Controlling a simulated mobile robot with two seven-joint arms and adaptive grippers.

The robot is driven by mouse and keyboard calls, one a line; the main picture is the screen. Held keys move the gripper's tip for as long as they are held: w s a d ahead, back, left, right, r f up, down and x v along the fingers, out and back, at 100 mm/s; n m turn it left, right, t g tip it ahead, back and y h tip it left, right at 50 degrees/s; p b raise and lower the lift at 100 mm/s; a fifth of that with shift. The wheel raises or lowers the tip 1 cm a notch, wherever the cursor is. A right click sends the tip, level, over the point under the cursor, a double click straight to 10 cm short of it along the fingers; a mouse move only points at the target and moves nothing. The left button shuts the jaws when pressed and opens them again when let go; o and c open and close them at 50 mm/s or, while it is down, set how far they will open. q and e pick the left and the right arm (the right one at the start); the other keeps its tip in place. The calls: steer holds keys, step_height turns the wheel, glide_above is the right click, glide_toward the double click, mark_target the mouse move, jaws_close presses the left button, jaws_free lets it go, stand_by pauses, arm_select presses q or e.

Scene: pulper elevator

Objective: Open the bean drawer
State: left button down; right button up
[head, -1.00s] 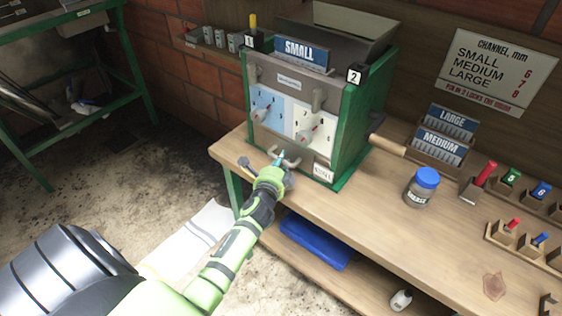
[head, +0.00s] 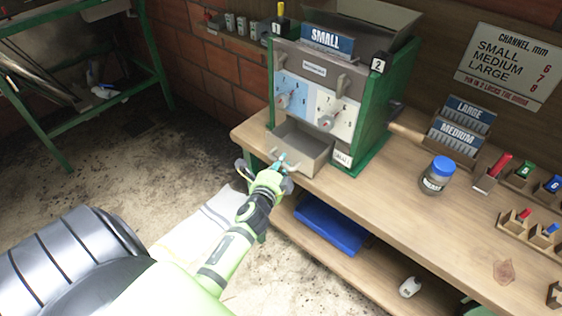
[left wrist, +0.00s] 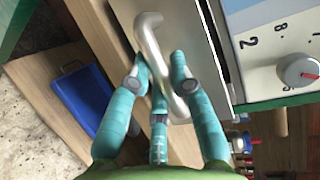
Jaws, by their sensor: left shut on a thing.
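The bean drawer (head: 303,142) is a grey metal box at the bottom of the green-sided machine (head: 388,98). It stands pulled out toward me, and its hollow inside shows in the head view. My left gripper (head: 281,164) is at the drawer's front, shut on its handle. In the left wrist view the teal fingers (left wrist: 160,80) close around the pale curved handle (left wrist: 152,42), hiding part of it. The drawer front (left wrist: 190,35) lies just behind the handle. My right gripper does not show.
The machine stands on a wooden bench (head: 390,195). A jar with a blue lid (head: 438,174), LARGE and MEDIUM plates (head: 457,132) and small pegs in holders stand to the right. A blue tray (head: 331,222) lies on the lower shelf. The floor in front is mostly clear.

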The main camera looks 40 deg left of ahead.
arm_select(q)
steer(key=c, duration=1.1)
jaws_free()
steer(key=v, duration=1.2)
steer(key=shift+s, duration=0.15)
steer(key=s+d+f+n+g+h, duration=0.1)
steer(key=s+d+f+n+g, duration=0.2)
steer(key=f, duration=0.7)
steer(key=s+d+f+n+g+h, duration=0.25)
steer(key=s+f, duration=0.25)
steer(key=f, duration=0.5)
steer(key=s+d+f+n+g+h, duration=0.1)
steer(key=s+d+f+g, duration=0.2)
steer(key=f, duration=0.8)
steer(key=s+f+n+g, duration=0.2)
steer(key=s+f, duration=0.2)
steer(key=s, duration=0.3)
steer(key=s+f+n+g, duration=0.1)
steer(key=s+f, duration=0.3)
steer(key=s, duration=0.4)
steer(key=s+d+f+n+g+b, duration=0.1)
steer(key=s+f+n+g, duration=0.1)
steer(key=s, duration=0.5)
step_height(320, 180, down, 2)
steer(key=shift+s+f+n+g+h, duration=0.1)
steer(key=shift+s+n+g+h, duration=0.2)
steer(key=shift+n, duration=0.35)
